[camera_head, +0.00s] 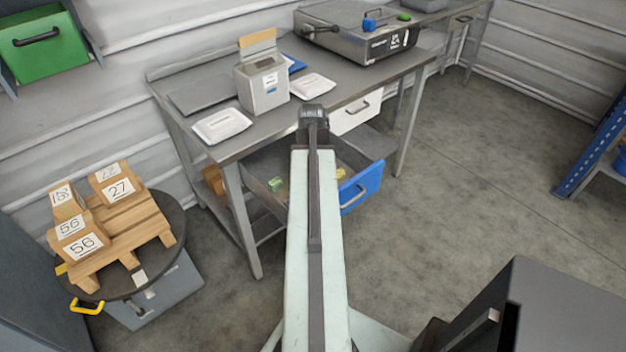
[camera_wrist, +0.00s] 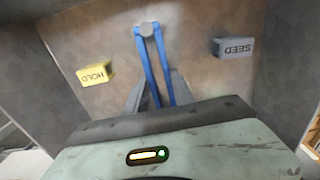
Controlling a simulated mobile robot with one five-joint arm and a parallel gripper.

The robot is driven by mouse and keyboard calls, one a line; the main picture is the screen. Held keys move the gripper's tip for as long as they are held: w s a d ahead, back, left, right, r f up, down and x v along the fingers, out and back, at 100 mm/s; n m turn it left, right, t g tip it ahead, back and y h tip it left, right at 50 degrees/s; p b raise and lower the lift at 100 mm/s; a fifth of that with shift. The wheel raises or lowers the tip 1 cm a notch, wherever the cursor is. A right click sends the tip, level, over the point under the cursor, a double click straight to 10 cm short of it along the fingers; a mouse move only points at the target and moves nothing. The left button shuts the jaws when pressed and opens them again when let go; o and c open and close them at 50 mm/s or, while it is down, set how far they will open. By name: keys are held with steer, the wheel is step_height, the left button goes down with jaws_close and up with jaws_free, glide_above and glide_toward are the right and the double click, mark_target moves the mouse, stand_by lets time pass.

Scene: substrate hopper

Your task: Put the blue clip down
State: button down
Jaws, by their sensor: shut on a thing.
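The blue clip (camera_wrist: 164,75) shows in the wrist view as two long blue legs meeting at a grey round end. My gripper (camera_wrist: 157,85) is shut on it, with a dark grey finger on each side of the legs. The clip points away from the gripper, over a brownish surface. I cannot tell whether the clip touches that surface. In the head view my arm hides the gripper and the held clip.
A yellow HOLD block (camera_wrist: 96,74) and a grey SEED block (camera_wrist: 233,48) lie either side of the clip. An open blue-fronted drawer (camera_head: 361,187) is under the workbench (camera_head: 350,92). Wooden blocks (camera_head: 81,243) sit on a round stand at left.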

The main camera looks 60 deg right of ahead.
steer(key=shift+f, duration=0.15)
steer(key=c, duration=1.1)
jaws_free()
step_height(320, 180, up, 12)
steer(key=p, duration=1.2)
steer(key=shift+r, duration=0.2)
